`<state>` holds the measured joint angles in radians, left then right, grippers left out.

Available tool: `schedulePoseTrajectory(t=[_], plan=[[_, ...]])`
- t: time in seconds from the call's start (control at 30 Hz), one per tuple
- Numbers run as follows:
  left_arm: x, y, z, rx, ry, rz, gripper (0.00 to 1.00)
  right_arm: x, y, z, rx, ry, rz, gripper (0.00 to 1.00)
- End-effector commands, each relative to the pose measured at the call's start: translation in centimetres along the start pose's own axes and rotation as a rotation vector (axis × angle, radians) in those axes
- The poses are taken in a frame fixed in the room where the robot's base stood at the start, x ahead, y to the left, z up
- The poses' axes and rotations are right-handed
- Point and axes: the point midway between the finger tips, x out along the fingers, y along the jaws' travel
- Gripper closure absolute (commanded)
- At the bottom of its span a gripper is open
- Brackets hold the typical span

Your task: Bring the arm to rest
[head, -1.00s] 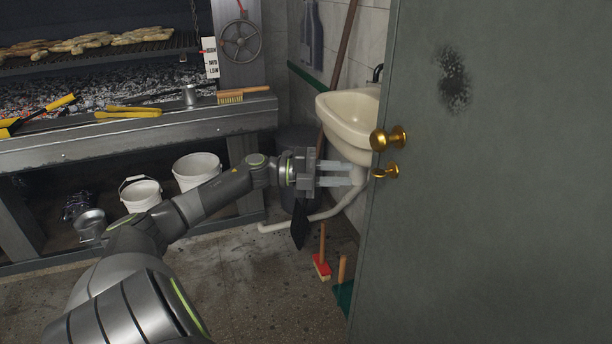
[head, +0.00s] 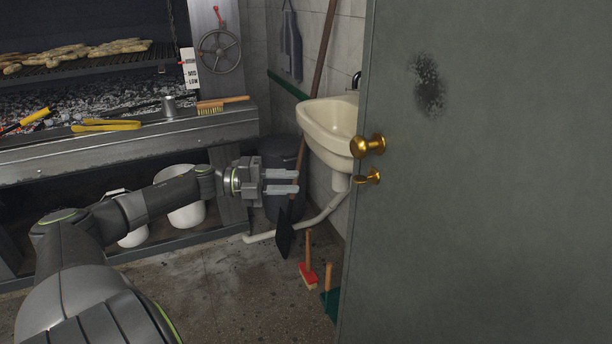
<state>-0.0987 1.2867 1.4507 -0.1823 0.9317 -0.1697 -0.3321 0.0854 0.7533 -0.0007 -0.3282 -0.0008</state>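My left arm comes in from the lower left of the head view. Its gripper (head: 283,182) points right, with its two fingers level and a gap between them. Nothing shows between the fingers. The gripper appears in front of the dark bin and to the left of the sink's drain pipe, apart from the grey door. My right gripper is out of the frame.
A grey door (head: 480,200) with brass knobs (head: 368,146) fills the right side. A cream sink (head: 328,128) hangs behind its edge. The grill ledge (head: 150,138) is at left, holding yellow tongs (head: 106,126) and a brush (head: 222,104). A dark bin (head: 283,152) stands behind.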

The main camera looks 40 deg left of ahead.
Motion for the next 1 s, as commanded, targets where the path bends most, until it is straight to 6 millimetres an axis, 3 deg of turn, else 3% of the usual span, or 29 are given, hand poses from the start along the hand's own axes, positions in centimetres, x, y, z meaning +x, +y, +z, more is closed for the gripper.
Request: schedulePoseTrajectory(t=[0.3,0.37,0.47,0.57,0.6,0.73,0.87,1.0], plan=[[-0.1,0.3,0.3,-0.012,-0.017,-0.005,0.74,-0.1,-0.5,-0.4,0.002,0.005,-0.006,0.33],[-0.5,1.1,0.9,-0.039,-0.056,-0.013,0.74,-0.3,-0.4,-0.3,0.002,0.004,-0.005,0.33],[-1.8,4.1,2.8,-0.131,-0.185,-0.037,0.74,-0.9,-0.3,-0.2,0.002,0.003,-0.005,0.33],[-4.0,9.3,4.7,-0.274,-0.376,-0.058,0.74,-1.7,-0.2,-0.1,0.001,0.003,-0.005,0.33],[-5.1,11.9,5.1,-0.34,-0.459,-0.062,0.74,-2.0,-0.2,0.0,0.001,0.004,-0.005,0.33],[-8.8,21.0,4.8,-0.56,-0.722,-0.054,0.74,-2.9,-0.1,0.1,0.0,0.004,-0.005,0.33],[-11.9,30.1,1.6,-0.77,-0.951,-0.018,0.74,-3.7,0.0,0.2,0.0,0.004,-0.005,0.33],[-14.4,38.8,-4.2,-0.982,-1.164,0.048,0.74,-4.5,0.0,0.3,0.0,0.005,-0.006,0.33]])
